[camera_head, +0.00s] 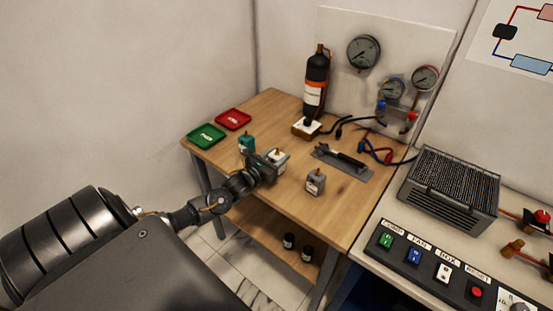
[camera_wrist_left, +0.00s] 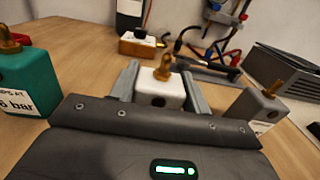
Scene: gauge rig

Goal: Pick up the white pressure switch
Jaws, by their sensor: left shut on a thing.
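The white pressure switch (camera_head: 278,159) is a small white block with a brass fitting on top. My left gripper (camera_head: 270,164) is shut on it, over the wooden table. In the left wrist view the white switch (camera_wrist_left: 160,90) sits upright between the two grey fingers of the left gripper (camera_wrist_left: 162,92). I cannot tell whether its underside touches the table. A teal switch (camera_head: 247,144) stands to its left and a grey switch (camera_head: 315,182) to its right. Both also show in the left wrist view, the teal one (camera_wrist_left: 25,85) and the grey one (camera_wrist_left: 258,108). My right gripper is not in view.
A green tray (camera_head: 206,136) and a red tray (camera_head: 233,120) lie at the table's left edge. A black cylinder (camera_head: 316,85), hoses and a grey tool tray (camera_head: 341,162) are behind. A button panel (camera_head: 430,262) and a ribbed grey box (camera_head: 450,188) stand right.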

